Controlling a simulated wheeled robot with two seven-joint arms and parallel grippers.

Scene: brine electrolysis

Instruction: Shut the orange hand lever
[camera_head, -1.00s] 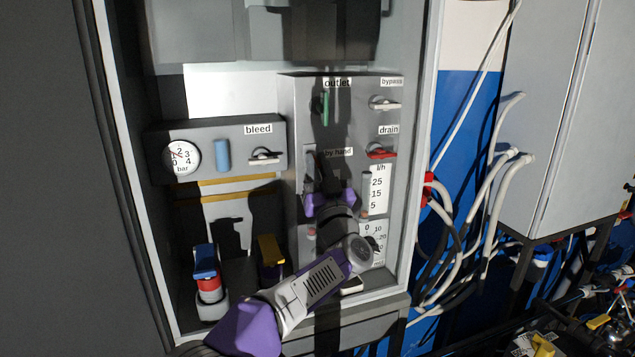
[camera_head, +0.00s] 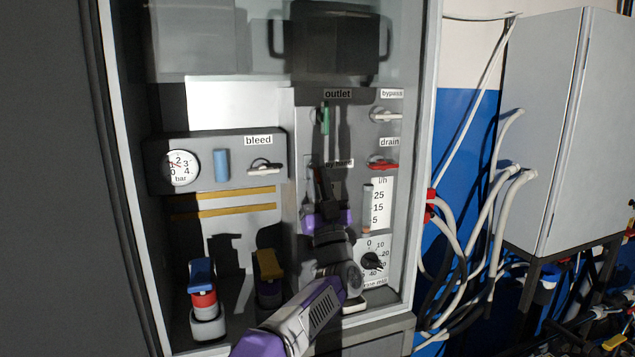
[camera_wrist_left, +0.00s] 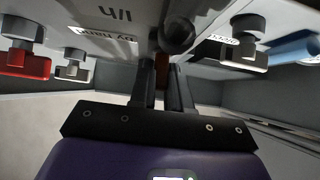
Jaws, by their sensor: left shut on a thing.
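The orange hand lever (camera_wrist_left: 161,70) shows in the left wrist view as a small dull orange-brown piece between the two dark fingers. My left gripper (camera_wrist_left: 161,88) is shut on it. In the head view my left gripper (camera_head: 323,180) reaches up to the grey panel just below the "by hand" label (camera_head: 338,163). There the fingers and purple gripper body cover most of the lever, so its angle is hard to tell. My right gripper is in neither view.
Close around the gripper are a green outlet handle (camera_head: 325,120), a red drain handle (camera_head: 384,164), a white bypass handle (camera_head: 386,115) and a flow tube (camera_head: 367,208). A dial (camera_head: 372,261) sits below right. The cabinet's right frame (camera_head: 424,150) bounds the space.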

